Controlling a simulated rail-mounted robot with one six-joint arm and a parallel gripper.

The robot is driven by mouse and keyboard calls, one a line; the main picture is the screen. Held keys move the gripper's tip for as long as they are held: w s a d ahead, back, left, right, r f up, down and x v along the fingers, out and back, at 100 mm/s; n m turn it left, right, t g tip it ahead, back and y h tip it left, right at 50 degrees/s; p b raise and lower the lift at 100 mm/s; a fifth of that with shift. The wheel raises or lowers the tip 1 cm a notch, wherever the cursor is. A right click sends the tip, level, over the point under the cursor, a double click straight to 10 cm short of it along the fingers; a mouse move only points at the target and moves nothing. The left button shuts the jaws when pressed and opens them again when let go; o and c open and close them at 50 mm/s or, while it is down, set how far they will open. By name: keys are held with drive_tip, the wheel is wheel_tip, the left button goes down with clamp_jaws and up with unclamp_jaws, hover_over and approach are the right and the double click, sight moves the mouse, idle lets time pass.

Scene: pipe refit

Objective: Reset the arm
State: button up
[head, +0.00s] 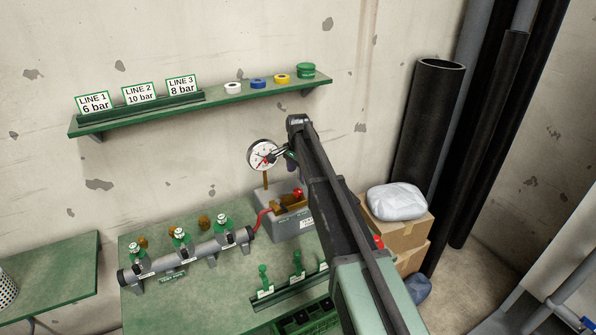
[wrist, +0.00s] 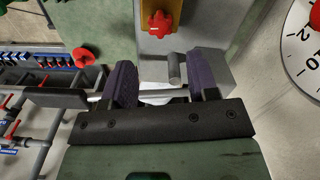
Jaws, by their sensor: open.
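My gripper (head: 290,160) is at the end of my arm, above the right part of the green bench and beside a round white pressure gauge (head: 262,154); my arm partly hides it in the head view. In the wrist view its two purple-padded fingers (wrist: 163,82) are apart. A short grey cylinder (wrist: 174,68) shows between them, but I cannot tell whether it touches either finger. A grey box (head: 290,220) with a red knob (head: 298,193) stands below the gripper. The red knob also shows in the wrist view (wrist: 160,23).
A grey manifold pipe (head: 190,258) with several green-topped valves lies on the bench (head: 215,295). A wall shelf (head: 220,98) holds signs and tape rolls. Cardboard boxes (head: 405,235) and black pipes (head: 425,130) stand at the right. Open air lies left above the bench.

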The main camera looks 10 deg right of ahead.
wheel_tip(320, 180, up, 2)
drive_tip(key=shift+r+p, duration=0.2)
drive_tip(key=shift+p, duration=0.2)
drive_tip(key=s+f+n+b, duration=0.1)
drive_tip(key=s+n, duration=1)
drive_tip(key=s, duration=2.7)
drive_tip(key=shift+n, duration=0.4)
